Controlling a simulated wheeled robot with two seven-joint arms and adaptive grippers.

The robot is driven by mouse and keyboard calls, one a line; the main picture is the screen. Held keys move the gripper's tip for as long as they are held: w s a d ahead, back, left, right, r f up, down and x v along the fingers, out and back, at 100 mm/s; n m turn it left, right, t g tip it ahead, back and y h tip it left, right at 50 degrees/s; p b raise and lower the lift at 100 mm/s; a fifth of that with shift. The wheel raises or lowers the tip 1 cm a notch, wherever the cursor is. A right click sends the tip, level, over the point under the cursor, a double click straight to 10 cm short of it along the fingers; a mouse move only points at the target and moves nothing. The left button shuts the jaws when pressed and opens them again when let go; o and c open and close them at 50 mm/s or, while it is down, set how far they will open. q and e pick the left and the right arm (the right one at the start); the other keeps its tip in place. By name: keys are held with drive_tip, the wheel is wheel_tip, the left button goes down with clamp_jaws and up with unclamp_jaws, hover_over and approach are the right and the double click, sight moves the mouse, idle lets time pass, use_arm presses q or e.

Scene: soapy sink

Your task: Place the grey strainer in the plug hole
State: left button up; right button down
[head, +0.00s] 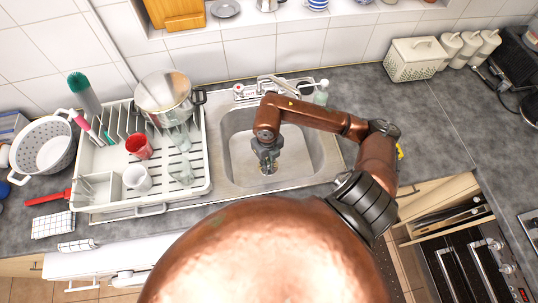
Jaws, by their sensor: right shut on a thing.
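The metal sink basin (304,146) is in the middle of the head view, set in the grey counter. My right arm reaches over it from the right, and my right gripper (268,168) points down into the basin, left of its middle. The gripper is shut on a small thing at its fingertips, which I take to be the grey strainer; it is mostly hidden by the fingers. The plug hole is around or under the gripper and cannot be made out clearly. I cannot tell whether the strainer touches the basin floor. My left gripper is not in view.
A white dish rack (208,165) with a pot (163,97), a red cup (139,147), a white mug (137,178) and glasses stands left of the sink. A tap (275,88) and a bottle (321,92) are behind the basin.

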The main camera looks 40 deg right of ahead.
sight(269, 167)
drive_tip(key=f+m, duration=0.1)
drive_tip(key=m, duration=0.4)
drive_tip(key=s+d+f+m, duration=0.1)
drive_tip(key=m, duration=0.5)
drive_tip(key=s+f+m, duration=0.1)
drive_tip(key=m, duration=0.5)
drive_tip(key=shift+d+b, duration=0.2)
drive_tip(key=shift+b, duration=0.2)
drive_tip(key=m, duration=0.1)
drive_tip(key=a+m, duration=0.1)
drive_tip(key=m, duration=0.1)
drive_tip(key=w+m, duration=0.1)
drive_tip(key=shift+a, duration=0.25)
drive_tip(key=shift+m, duration=0.3)
drive_tip(key=w+d+f, duration=0.2)
drive_tip(key=w+f, duration=0.1)
drive_tip(key=w+d+f, duration=0.2)
drive_tip(key=w+d, duration=0.1)
drive_tip(key=w+d+f+b, duration=0.1)
drive_tip(key=w+d+f, duration=0.2)
drive_tip(key=shift+w+d+f, duration=0.1)
drive_tip(key=shift+w+f, duration=0.25)
drive_tip(key=shift+w+d+f, duration=0.35)
drive_tip(key=shift+w+f, duration=0.05)
drive_tip(key=shift+f, duration=0.2)
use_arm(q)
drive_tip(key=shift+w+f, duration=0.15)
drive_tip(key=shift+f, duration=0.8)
use_arm(e)
drive_tip(key=shift+f, duration=1.5)
